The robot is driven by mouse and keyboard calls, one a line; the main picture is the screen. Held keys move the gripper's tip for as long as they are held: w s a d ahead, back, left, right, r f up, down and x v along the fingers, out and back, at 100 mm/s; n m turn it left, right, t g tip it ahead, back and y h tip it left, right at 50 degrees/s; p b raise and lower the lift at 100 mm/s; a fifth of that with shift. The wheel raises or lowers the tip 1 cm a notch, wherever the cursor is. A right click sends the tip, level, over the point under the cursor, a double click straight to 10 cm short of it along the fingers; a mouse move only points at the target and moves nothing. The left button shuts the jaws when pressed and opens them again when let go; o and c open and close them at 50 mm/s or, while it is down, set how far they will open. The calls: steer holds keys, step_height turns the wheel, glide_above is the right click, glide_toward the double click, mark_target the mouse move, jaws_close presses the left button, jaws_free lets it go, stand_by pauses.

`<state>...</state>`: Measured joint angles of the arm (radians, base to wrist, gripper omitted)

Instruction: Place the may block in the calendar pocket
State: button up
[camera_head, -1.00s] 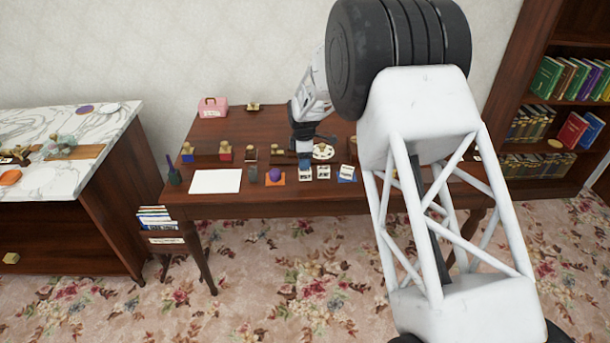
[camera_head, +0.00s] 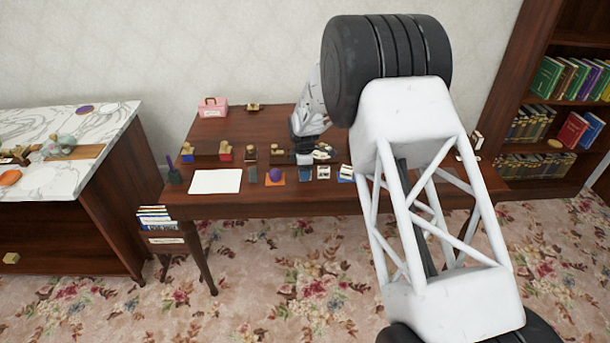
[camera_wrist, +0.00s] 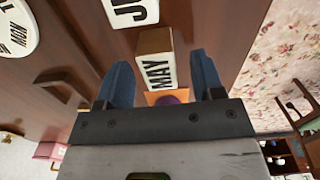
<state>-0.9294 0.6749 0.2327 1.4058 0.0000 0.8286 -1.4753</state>
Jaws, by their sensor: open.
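The may block (camera_wrist: 156,72) is a small wooden block with a white face reading MAY, in the wrist view. It lies between the two blue fingers of my open gripper (camera_wrist: 160,60), near the fingertips; I cannot tell whether they touch it. In the head view my gripper (camera_head: 305,172) is low over the front of the dark wooden desk (camera_head: 340,200) and hides the block. A brown wooden piece with a raised edge (camera_wrist: 62,84) lies left of the fingers in the wrist view; I cannot tell whether it is the calendar pocket.
Another lettered block (camera_wrist: 130,10) and a round white disc reading MON (camera_wrist: 18,30) are close by. An orange mat with a purple object (camera_head: 275,175) lies left of my gripper. White paper (camera_head: 215,181) and several stamps are farther left.

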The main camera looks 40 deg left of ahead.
steer(key=shift+f, duration=0.45)
steer(key=c, duration=1.1)
steer(key=shift+o, duration=0.2)
steer(key=shift+r, duration=0.2)
steer(key=shift+r, duration=0.5)
step_height(320, 180, up, 2)
steer(key=shift+r, duration=0.1)
steer(key=s+d+r, duration=0.1)
steer(key=s+d, duration=0.8)
steer(key=d, duration=0.3)
steer(key=shift+s+d+r, duration=0.2)
steer(key=shift+s+d, duration=0.15)
steer(key=shift+s, duration=0.05)
